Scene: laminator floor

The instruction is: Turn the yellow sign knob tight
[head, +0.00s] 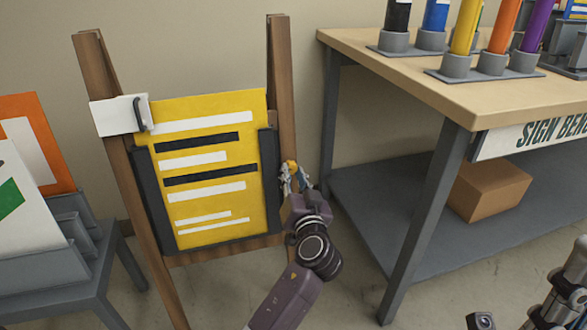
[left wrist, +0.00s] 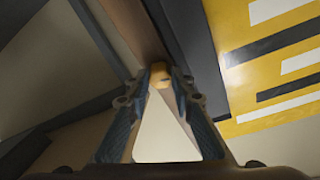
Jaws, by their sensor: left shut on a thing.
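The yellow sign (head: 205,205) with white and black bars stands on a wooden easel (head: 95,70), between two dark side rails. The small yellow knob (head: 291,164) is at the right post, beside the right rail. My left gripper (head: 293,177) reaches up to it from below and is shut on it. In the left wrist view the knob (left wrist: 159,76) sits between the fingertips (left wrist: 160,82), and the sign shows at upper right. The fingers partly hide the knob. Parts of my right arm show at the lower right, but its jaws are not clear.
A sign bench (head: 440,85) with colored tubes in grey holders stands to the right, its leg (head: 425,220) near my left arm. A cardboard box (head: 488,188) lies on its lower shelf. A grey rack (head: 50,260) with sign panels stands at left. A white card hangs at the easel's left post.

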